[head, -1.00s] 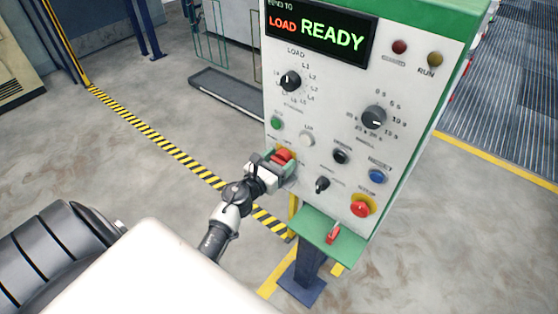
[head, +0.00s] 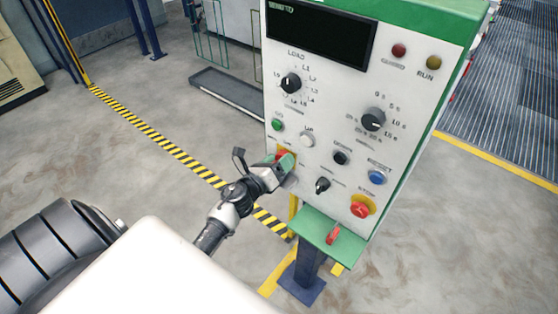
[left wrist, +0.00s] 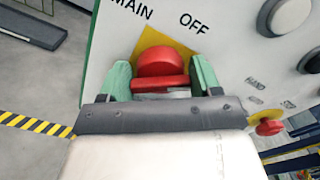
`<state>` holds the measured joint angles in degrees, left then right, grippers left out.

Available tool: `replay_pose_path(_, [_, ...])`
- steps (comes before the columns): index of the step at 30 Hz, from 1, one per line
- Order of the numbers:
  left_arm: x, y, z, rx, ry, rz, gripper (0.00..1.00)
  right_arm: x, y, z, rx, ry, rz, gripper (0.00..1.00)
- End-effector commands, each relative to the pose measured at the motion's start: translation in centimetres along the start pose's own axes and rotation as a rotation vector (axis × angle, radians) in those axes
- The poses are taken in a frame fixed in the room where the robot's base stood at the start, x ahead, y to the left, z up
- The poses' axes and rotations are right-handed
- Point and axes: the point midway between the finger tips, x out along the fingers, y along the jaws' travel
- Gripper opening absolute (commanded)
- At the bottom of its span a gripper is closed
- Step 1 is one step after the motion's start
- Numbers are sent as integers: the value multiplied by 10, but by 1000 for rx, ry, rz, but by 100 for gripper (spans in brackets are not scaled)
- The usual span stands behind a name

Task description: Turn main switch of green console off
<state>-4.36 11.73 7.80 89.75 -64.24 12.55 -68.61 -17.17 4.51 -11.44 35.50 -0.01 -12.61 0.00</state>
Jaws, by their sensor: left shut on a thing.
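The green console (head: 398,65) stands in front of me, a white panel with green edges. Its display (head: 320,33) is dark, apart from a small label at its top. The red main switch (left wrist: 160,68) sits on a yellow plate (left wrist: 183,48) under the words MAIN and OFF in the left wrist view. My left gripper (head: 282,165) is at the switch at the panel's lower left, shut on its red handle. The green fingertips (left wrist: 160,82) lie on either side of the handle. In the head view the gripper hides most of the switch. My right gripper is in neither view.
Near the gripper are a green button (head: 277,125), a white button (head: 307,140) and a black selector (head: 322,185). A red emergency stop (head: 361,209) sits lower right. A green shelf (head: 318,229) with a red-tagged key (head: 333,235) juts out below.

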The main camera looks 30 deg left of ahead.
Motion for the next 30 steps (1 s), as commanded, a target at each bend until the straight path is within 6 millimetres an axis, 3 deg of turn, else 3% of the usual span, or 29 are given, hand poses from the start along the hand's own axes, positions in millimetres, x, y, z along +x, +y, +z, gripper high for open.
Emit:
replay_pose_path(18, [0,3,-1,-584,2,2,40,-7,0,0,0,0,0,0])
replay_pose_path(30, [0,4,-3,-867,1,3,40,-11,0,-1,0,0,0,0])
